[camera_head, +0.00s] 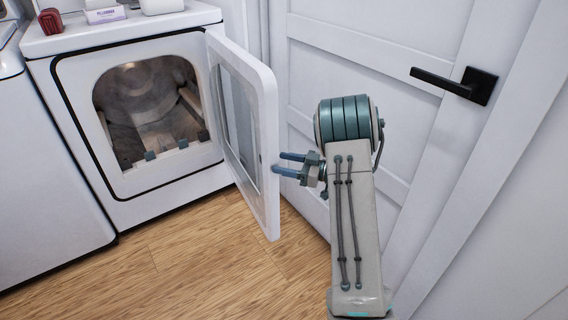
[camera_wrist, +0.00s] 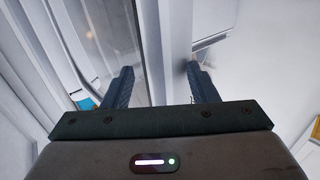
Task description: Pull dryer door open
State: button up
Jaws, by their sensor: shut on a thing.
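The white dryer door (camera_head: 265,120) stands swung wide out from the dryer (camera_head: 150,207) in the head view, hinged at the right side of the opening. The dark, empty-looking drum opening (camera_head: 150,105) is exposed. My gripper (camera_head: 277,162) reaches in from the right and is shut on the door's free edge, at about mid to lower height. In the wrist view the door's edge (camera_wrist: 168,50) runs between the two fingers of my gripper (camera_wrist: 160,72). The exact finger contact is partly hidden by the door.
A white washer (camera_head: 45,180) stands left of the dryer. Small items, including a red object (camera_head: 50,21) and a labelled box (camera_head: 105,14), sit on the dryer top. A room door with a black handle (camera_head: 455,85) is close behind my arm. The wooden floor (camera_head: 190,265) in front is clear.

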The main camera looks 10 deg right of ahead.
jog(key=p+v, duration=0.3)
jog(key=v, duration=0.8)
jog(key=shift+s+d, duration=0.2)
jog(key=shift+d, duration=0.1)
jog(key=c, duration=0.3)
